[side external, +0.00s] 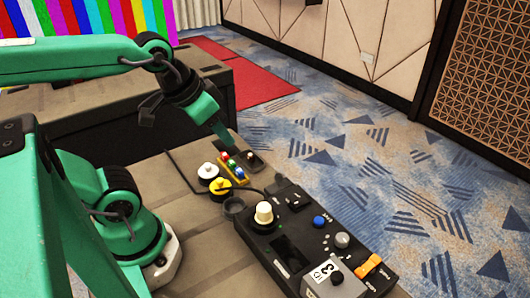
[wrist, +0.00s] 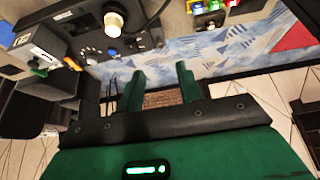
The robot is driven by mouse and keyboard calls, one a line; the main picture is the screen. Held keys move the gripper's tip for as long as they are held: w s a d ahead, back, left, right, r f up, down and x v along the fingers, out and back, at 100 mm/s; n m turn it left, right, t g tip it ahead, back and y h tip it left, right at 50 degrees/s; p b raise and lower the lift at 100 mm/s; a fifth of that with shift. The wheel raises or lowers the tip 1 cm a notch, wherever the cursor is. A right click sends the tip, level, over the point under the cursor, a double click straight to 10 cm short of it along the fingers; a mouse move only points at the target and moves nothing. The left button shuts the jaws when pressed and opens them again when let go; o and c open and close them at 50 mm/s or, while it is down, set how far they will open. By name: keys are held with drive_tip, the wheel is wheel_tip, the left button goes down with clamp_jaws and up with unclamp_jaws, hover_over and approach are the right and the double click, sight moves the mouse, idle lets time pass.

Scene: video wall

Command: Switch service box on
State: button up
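No label that I can read names the service box. A dark control console (side external: 285,243) lies on the bench, with a cream knob (side external: 264,213), a blue button (side external: 319,221), a grey knob (side external: 342,240) and an orange rocker switch (side external: 368,265). A grey box (side external: 335,280) marked 3 sits at its near end. The console also shows at the upper left of the wrist view (wrist: 75,35). My gripper (side external: 220,136) points down above the bench's far edge, beyond the console. In the wrist view its two green fingers (wrist: 160,85) stand apart with nothing between them.
A yellow holder (side external: 234,172) with red, green and blue pieces stands beside a small dark box (side external: 255,160) near my gripper. White (side external: 208,172) and yellow (side external: 220,188) round pieces lie left of it. Patterned carpet (side external: 400,180) lies beyond the bench.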

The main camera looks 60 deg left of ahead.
drive_tip(key=shift+c, duration=0.3)
clamp_jaws()
idle(1.3)
